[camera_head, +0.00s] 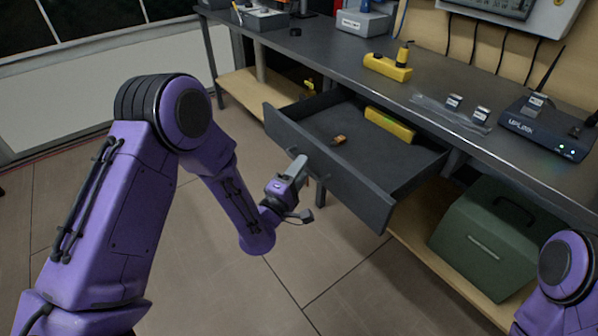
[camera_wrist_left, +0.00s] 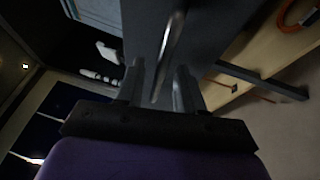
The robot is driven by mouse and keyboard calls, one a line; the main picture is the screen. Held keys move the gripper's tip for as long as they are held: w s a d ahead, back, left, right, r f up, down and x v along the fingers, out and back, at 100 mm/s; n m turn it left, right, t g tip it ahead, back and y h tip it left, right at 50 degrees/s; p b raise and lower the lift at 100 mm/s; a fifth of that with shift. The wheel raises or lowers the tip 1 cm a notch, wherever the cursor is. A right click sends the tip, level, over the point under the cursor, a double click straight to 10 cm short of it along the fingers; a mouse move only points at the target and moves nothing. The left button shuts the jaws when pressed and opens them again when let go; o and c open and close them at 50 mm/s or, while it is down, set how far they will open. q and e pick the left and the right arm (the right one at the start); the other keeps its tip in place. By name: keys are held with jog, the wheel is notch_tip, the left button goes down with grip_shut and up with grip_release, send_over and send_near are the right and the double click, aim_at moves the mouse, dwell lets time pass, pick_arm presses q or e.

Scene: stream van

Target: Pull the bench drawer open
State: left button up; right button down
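The bench drawer (camera_head: 355,185) is dark grey and stands pulled out from under the bench top, its inside showing. Its front panel fills the upper middle of the left wrist view (camera_wrist_left: 215,30). The metal bar handle (camera_wrist_left: 170,48) shows there, with its near end between my left fingers. My left gripper (camera_head: 298,192) is at the drawer front by the handle. Its fingers (camera_wrist_left: 158,92) are apart, with gaps beside the bar, so it looks open. Only part of my right arm shows at the lower right in the head view; its gripper is out of view.
A yellow bar-shaped item (camera_head: 390,124) and a small orange-brown item (camera_head: 339,140) lie in the drawer. A green case (camera_head: 495,240) sits on the wooden lower shelf (camera_head: 415,228) at right. A router (camera_head: 545,130) and a yellow tool (camera_head: 387,67) are on the bench. The floor before the drawer is clear.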

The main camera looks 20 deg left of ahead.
pick_arm(q)
jog(key=b+v, duration=0.2)
jog(key=v, duration=0.8)
jog(key=shift+s+b, duration=0.25)
jog(key=shift+b, duration=0.05)
